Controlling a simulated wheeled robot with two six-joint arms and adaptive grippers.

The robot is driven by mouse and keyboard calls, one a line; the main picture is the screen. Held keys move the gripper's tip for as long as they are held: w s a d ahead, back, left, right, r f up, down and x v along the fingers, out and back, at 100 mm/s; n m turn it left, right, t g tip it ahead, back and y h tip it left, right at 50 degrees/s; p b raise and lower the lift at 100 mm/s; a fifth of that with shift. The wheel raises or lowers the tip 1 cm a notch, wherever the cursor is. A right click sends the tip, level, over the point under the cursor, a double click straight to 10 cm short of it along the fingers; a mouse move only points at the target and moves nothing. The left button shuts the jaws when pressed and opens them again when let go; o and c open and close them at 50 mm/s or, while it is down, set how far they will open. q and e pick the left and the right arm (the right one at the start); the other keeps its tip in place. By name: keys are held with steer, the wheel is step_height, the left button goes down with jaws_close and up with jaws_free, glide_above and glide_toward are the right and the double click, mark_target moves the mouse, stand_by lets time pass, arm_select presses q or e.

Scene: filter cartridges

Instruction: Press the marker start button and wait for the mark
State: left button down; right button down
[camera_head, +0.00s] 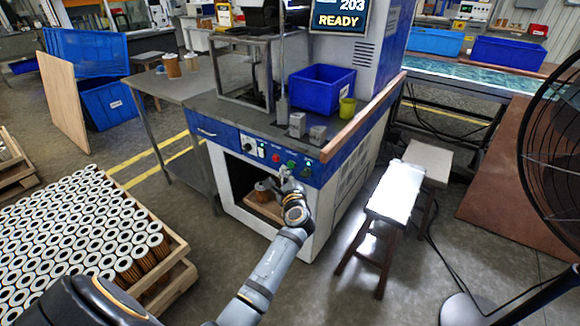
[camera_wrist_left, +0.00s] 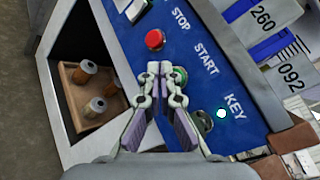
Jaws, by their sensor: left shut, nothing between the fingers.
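The marking machine's blue control panel (camera_head: 240,145) faces me below its worktop. The green start button (camera_wrist_left: 181,74) shows beside my left fingertips in the left wrist view, partly hidden by them; it also shows in the head view (camera_head: 291,164). My left gripper (camera_wrist_left: 160,68) is shut and empty, with its tips over or against the button's edge; I cannot tell if they touch. In the head view this gripper (camera_head: 286,178) is at the panel. The display (camera_head: 340,17) reads "203 READY". My right gripper is not in view.
The red stop button (camera_wrist_left: 155,40) and the key switch (camera_wrist_left: 203,120) sit either side of start. An open bay (camera_head: 255,185) below holds a wooden box with cartridges. A stool (camera_head: 395,195) stands right, a fan (camera_head: 550,150) further right, a cartridge crate (camera_head: 165,270) left.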

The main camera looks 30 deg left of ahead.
arm_select(q)
steer(key=shift+w, duration=0.15)
stand_by(0.5)
steer(key=shift+w, duration=0.3)
steer(key=shift+w+d, duration=0.1)
steer(key=shift+w, duration=0.25)
stand_by(0.5)
steer(key=shift+s, duration=0.1)
steer(key=shift+s+p, duration=0.3)
steer(key=shift+s, duration=0.4)
steer(key=s, duration=0.1)
steer(key=s+p, duration=0.1)
steer(key=s, duration=0.1)
steer(key=s+p, duration=0.1)
steer(key=s, duration=0.1)
steer(key=shift+a, duration=0.3)
